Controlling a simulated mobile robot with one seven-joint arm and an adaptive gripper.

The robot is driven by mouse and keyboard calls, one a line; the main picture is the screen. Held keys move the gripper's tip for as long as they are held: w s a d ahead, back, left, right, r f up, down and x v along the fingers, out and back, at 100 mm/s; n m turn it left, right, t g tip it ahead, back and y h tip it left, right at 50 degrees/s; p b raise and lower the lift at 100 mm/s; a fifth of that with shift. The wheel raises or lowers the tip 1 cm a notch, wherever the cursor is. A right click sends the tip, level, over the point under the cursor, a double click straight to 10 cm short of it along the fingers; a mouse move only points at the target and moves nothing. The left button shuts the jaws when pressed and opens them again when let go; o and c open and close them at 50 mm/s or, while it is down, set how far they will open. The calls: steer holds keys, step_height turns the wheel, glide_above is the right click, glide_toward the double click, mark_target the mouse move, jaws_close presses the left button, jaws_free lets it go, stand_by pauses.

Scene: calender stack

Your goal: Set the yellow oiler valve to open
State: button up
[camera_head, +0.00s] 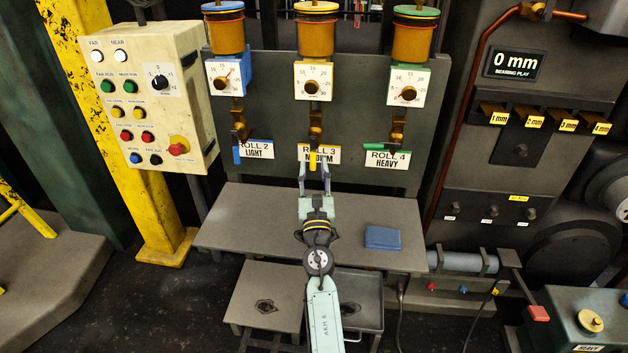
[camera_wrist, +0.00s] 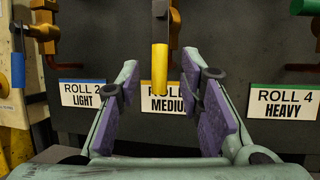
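The yellow oiler valve is a brass valve (camera_head: 316,132) under the middle oiler, above the "ROLL 3 MEDIUM" label (camera_head: 332,153). Its yellow handle (camera_head: 312,161) points straight down; in the wrist view the handle (camera_wrist: 160,68) hangs in the gap between my fingertips. My gripper (camera_head: 314,170) is open, with one finger on each side of the handle's lower part. In the wrist view my gripper (camera_wrist: 158,80) shows purple pads apart from the handle. I cannot tell how deep the handle sits between them.
A blue handle (camera_head: 237,155) hangs down at the left, and a green handle (camera_head: 374,147) lies level at the right. A shelf (camera_head: 255,205) below bears a blue folded cloth (camera_head: 382,237). A control box (camera_head: 150,100) stands at the left.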

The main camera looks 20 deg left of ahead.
steer(key=v, duration=0.2)
steer(key=shift+s+d+f, duration=0.15)
steer(key=shift+s+d, duration=0.1)
steer(key=shift+d, duration=0.05)
steer(key=shift+s+d+f, duration=0.1)
steer(key=shift+s+f, duration=0.1)
steer(key=shift+s, duration=0.4)
